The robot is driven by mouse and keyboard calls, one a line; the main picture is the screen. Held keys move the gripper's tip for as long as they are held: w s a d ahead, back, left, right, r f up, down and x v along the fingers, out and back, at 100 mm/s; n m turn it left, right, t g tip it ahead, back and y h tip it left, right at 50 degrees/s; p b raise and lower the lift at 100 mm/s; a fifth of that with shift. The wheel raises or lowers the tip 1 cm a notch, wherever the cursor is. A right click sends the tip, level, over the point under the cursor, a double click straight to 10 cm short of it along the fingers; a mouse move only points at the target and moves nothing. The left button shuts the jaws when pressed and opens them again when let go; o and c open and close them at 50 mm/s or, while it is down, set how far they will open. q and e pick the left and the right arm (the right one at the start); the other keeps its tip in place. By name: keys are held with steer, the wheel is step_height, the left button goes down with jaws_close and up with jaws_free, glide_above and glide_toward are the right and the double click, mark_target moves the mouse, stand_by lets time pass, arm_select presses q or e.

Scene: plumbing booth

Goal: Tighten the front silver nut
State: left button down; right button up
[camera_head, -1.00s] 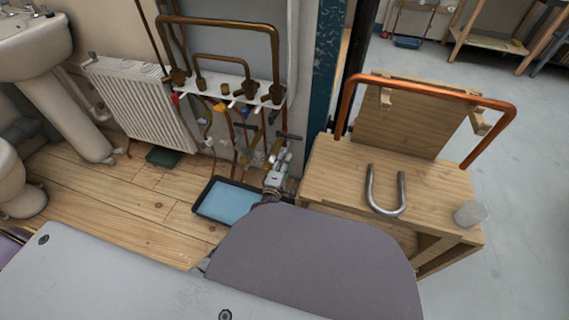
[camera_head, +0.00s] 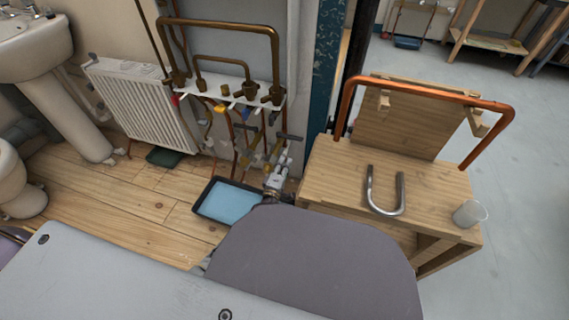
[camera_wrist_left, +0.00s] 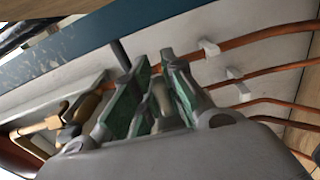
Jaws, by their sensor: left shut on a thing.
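My left gripper (camera_head: 283,164) is at the valves and pipes low on the wall, just beyond the blue tray. In the left wrist view, its green-padded fingers (camera_wrist_left: 150,92) are closed around a small grey metal piece, mostly hidden between them. This appears to be the front silver nut, but its outline is too covered to be sure. A brass valve (camera_wrist_left: 48,128) shows left of the fingers in that view. My right gripper is not in view.
A blue tray (camera_head: 228,202) lies on the floor by the gripper. A wooden bench (camera_head: 335,180) on the right bears a bent grey pipe (camera_head: 402,192) and a clear cup (camera_head: 470,214). Copper pipes (camera_wrist_left: 270,67) run along the wall. A white radiator (camera_head: 140,105) stands left.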

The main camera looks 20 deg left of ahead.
arm_select(q)
steer(key=shift+a+f+m+p, duration=0.25)
steer(key=shift+f+m+p, duration=0.4)
steer(key=shift+m, duration=0.9)
steer(key=shift+a+f+m+p, duration=0.3)
steer(key=shift+f+m, duration=0.55)
steer(key=shift+m, duration=0.7)
steer(key=c, duration=1.5)
jaws_free()
steer(key=shift+o, duration=0.2)
steer(key=shift+r, duration=0.1)
